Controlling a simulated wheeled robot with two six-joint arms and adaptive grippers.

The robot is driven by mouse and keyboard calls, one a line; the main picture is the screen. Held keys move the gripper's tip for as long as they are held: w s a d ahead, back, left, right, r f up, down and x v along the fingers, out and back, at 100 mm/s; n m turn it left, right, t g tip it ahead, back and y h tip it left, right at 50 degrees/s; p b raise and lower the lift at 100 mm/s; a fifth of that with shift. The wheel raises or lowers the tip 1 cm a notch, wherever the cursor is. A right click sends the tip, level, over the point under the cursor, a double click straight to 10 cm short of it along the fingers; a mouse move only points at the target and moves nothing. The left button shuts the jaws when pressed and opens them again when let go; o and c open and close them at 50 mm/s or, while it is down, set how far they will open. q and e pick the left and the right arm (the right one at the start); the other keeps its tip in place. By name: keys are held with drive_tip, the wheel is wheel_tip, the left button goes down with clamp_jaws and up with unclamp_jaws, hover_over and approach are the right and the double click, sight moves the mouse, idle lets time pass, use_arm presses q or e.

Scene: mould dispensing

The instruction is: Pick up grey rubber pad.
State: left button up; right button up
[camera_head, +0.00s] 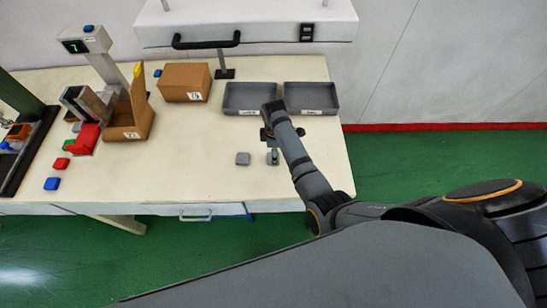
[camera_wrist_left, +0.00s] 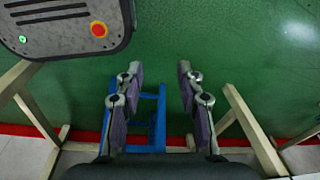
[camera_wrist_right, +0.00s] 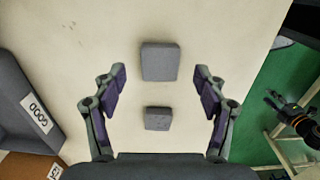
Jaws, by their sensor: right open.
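In the right wrist view, a larger grey pad (camera_wrist_right: 160,62) lies on the table just beyond and between my right fingertips. A smaller grey block (camera_wrist_right: 158,118) lies closer to the palm, between the fingers. My right gripper (camera_wrist_right: 160,80) is open and empty, pointing down, with a finger on each side and clear of both. In the head view, one grey pad (camera_head: 243,158) shows on the table left of my right arm; the arm partly hides the spot beside it. My left gripper (camera_wrist_left: 160,75) is open and empty above the green floor.
Two grey trays (camera_head: 250,111) stand behind my right gripper. A closed carton (camera_head: 185,82), an open carton (camera_head: 128,130), a scale post and red, green and blue blocks are to the left. The table (camera_head: 190,165) front centre is clear.

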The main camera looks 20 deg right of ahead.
wheel_tip(320, 180, down, 3)
drive_tip(key=shift+a+r, duration=0.1)
drive_tip(key=shift+r, duration=0.1)
drive_tip(key=shift+f, duration=0.3)
drive_tip(key=c, duration=1.2)
drive_tip(key=shift+r, duration=0.2)
drive_tip(key=shift+c, duration=0.2)
